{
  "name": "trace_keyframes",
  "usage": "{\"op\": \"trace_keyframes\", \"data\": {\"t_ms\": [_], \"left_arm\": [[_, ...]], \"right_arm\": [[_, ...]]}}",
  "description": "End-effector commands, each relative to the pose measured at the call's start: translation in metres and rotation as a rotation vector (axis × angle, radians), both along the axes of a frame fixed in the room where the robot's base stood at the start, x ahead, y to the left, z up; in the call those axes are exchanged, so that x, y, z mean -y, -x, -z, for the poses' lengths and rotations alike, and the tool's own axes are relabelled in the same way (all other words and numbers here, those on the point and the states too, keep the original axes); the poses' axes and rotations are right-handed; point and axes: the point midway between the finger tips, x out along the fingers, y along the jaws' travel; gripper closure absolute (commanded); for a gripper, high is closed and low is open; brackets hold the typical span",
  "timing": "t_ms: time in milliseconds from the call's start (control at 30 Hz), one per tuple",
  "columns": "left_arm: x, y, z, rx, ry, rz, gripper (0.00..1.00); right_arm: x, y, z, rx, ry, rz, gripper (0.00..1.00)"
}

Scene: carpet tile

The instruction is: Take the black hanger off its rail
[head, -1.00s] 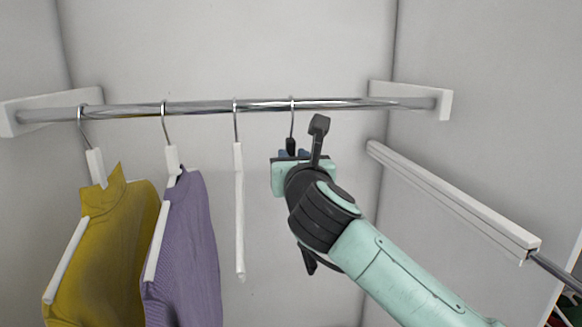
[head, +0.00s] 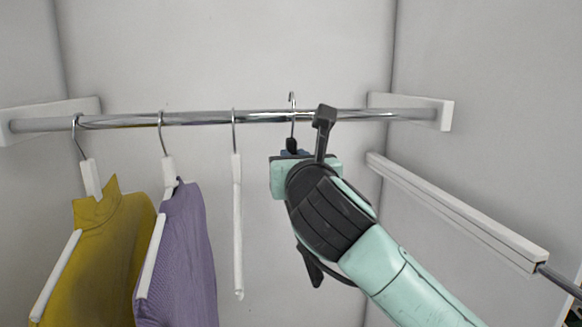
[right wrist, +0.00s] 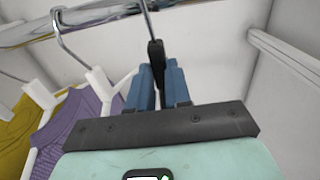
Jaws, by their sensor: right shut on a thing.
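The black hanger (head: 291,145) shows only its black neck and metal hook in the head view. The rest is hidden behind my right gripper (head: 292,154). The top of its hook stands clearly above the chrome rail (head: 200,118); I cannot tell whether the hook tip is clear of it. In the right wrist view, the blue fingers of my right gripper (right wrist: 160,80) are shut on the neck of the black hanger (right wrist: 156,58), with the rail (right wrist: 28,32) at upper left. My left gripper is not in view.
An empty white hanger (head: 238,220) hangs just left of my right gripper. Further left hang a purple garment (head: 185,250) and a yellow garment (head: 100,260) on white hangers. A white side rail (head: 455,210) runs along the right wall. The rail's right end is free of hangers.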

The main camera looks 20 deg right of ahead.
Motion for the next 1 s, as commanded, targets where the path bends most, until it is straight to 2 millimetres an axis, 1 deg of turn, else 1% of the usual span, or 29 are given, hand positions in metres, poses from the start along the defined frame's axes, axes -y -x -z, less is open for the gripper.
{"op": "trace_keyframes", "data": {"t_ms": [33,100,200,400,433,467,800,900,1000], "left_arm": [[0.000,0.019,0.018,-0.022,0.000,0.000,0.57],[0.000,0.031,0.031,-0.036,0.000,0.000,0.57],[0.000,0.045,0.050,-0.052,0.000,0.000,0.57],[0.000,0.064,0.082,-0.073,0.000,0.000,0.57],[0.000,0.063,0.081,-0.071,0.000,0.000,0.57],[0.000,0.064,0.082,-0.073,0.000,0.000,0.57],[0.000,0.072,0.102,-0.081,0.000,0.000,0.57],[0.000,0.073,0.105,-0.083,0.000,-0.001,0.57],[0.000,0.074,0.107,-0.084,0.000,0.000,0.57]], "right_arm": [[-0.001,0.003,0.023,-0.012,0.001,0.000,1.00],[-0.001,0.006,0.038,-0.010,0.002,0.000,1.00],[-0.003,0.012,0.061,-0.009,0.002,0.000,1.00],[-0.006,0.023,0.102,-0.005,0.003,0.000,1.00],[-0.008,0.033,0.095,0.003,0.002,-0.002,1.00],[-0.010,0.041,0.094,0.002,0.000,-0.001,1.00],[-0.032,0.127,0.098,0.002,0.000,-0.002,1.00],[-0.037,0.147,0.098,0.002,0.000,-0.001,1.00],[-0.041,0.161,0.099,0.000,0.001,-0.001,1.00]]}}
